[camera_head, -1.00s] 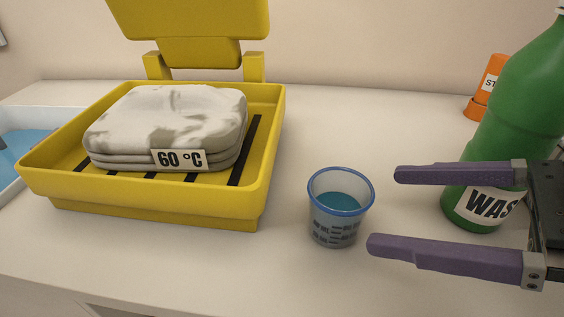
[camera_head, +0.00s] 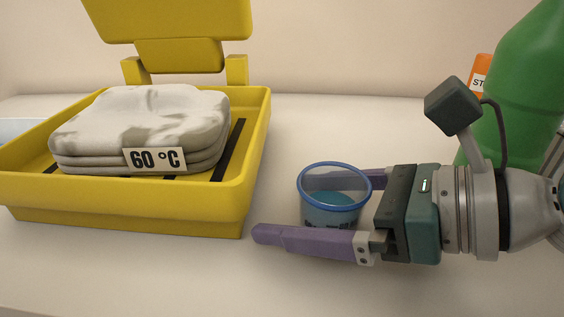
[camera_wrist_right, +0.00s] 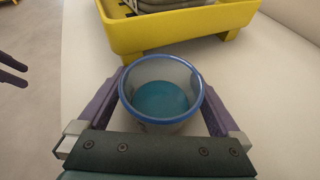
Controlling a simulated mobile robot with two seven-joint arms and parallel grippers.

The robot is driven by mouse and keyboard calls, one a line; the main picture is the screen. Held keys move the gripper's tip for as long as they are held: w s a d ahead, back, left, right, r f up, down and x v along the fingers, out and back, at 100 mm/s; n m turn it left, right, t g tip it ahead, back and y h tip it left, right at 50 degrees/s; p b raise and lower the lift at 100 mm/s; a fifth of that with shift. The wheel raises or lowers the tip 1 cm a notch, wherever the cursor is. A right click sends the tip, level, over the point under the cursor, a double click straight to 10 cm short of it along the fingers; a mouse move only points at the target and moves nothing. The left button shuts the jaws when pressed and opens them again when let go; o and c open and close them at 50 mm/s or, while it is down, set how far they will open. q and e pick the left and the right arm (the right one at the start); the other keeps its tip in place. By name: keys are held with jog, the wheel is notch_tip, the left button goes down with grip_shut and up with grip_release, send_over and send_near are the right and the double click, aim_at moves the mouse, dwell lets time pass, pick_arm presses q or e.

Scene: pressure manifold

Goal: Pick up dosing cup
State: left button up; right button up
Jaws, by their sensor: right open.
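The dosing cup (camera_head: 333,207) is a clear cup with a blue rim and blue liquid inside. It stands upright on the counter, right of the yellow tray. My right gripper (camera_head: 300,205) is open, with its purple fingers on either side of the cup; the near finger hides part of the cup's lower wall. In the right wrist view the cup (camera_wrist_right: 160,92) sits between the two spread fingers (camera_wrist_right: 162,90), close to the palm. I cannot tell whether either finger touches it. A dark finger-like part shows at the left edge of that view.
A yellow tray (camera_head: 150,205) with a raised lid holds folded grey-white cloth (camera_head: 150,120) labelled 60 °C. A green bottle (camera_head: 525,80) stands behind my right arm, with an orange object (camera_head: 480,75) beside it. The counter (camera_head: 120,270) in front is clear.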

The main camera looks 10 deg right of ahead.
jog(key=c, duration=1.3)
jog(key=shift+c, duration=0.5)
jog(key=shift+r, duration=0.2)
